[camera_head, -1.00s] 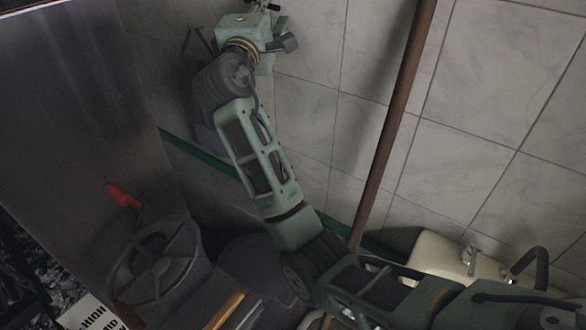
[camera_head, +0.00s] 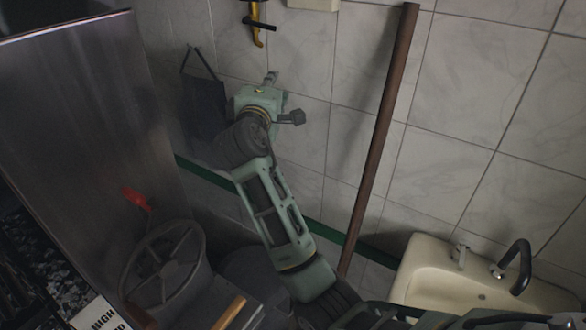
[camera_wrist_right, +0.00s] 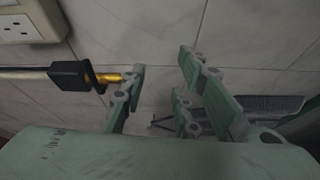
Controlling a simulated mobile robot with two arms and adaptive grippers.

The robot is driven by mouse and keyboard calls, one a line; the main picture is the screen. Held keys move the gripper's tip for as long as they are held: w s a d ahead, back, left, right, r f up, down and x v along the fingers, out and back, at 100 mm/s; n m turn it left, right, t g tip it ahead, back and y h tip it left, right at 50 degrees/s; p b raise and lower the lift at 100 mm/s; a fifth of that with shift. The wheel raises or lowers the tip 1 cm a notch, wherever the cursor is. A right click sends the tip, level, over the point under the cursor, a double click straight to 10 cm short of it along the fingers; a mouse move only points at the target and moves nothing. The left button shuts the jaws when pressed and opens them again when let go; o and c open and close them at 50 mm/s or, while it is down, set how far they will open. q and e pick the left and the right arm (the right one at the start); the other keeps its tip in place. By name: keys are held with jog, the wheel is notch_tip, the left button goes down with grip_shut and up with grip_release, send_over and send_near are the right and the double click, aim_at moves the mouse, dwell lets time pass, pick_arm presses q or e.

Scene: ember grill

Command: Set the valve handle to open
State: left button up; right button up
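A valve on the tiled wall shows at the top of the head view: a yellow pipe piece (camera_head: 257,38) with a black handle (camera_head: 262,24) lying across it. My right gripper (camera_head: 272,82) is on the wall side, below the valve and apart from it in the picture. In the right wrist view the gripper (camera_wrist_right: 162,78) is open, with nothing between its fingers. There the black valve part (camera_wrist_right: 68,75) and its yellow end are to the left, the yellow end close to or behind the left finger; contact cannot be told. My left gripper is out of view.
A brown vertical pole (camera_head: 384,130) stands right of my right arm. A white sink (camera_head: 425,270) with a black tap is at the lower right. A socket (camera_wrist_right: 30,22) is on the wall.

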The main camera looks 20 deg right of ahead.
jog(key=s+d+f+m+g+y, duration=0.1)
jog(key=s+f, duration=0.3)
jog(key=f, duration=0.5)
jog(key=s+d+f+m+g+y, duration=0.1)
jog(key=s+f+m+g, duration=0.1)
jog(key=f, duration=0.7)
jog(key=shift+s+f+y, duration=0.3)
jog(key=shift+s+y, duration=0.1)
jog(key=shift+s, duration=0.5)
jog(key=shift+c, duration=0.4)
